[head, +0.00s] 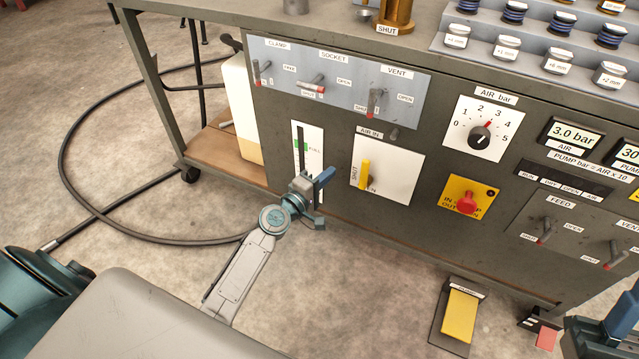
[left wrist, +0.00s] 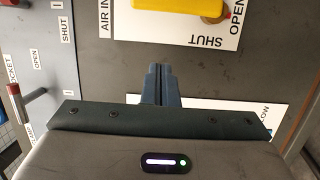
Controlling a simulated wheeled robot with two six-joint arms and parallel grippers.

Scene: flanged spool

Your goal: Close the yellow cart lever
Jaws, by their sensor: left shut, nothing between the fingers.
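The yellow lever (head: 366,174) sits on the white AIR IN plate (head: 400,165) on the cart's front. It stands upright, its lower end over the OPEN label; SHUT is printed to its left. In the left wrist view the yellow lever (left wrist: 178,6) shows at the top edge, partly cut off, one end by OPEN. My left gripper (head: 328,173) is just left of the plate in the head view, apart from the lever. Its fingers (left wrist: 158,72) are together and empty. Part of my right arm's end (head: 622,312) shows at the lower right; its jaws are unclear.
A panel with CLAMP, SOCKET and VENT levers (head: 340,78) is above the plate. A level gauge (head: 308,150) is close behind my left gripper. A red button (head: 466,202) is to the right. A yellow pedal (head: 459,315) and a black hose (head: 75,190) lie on the floor.

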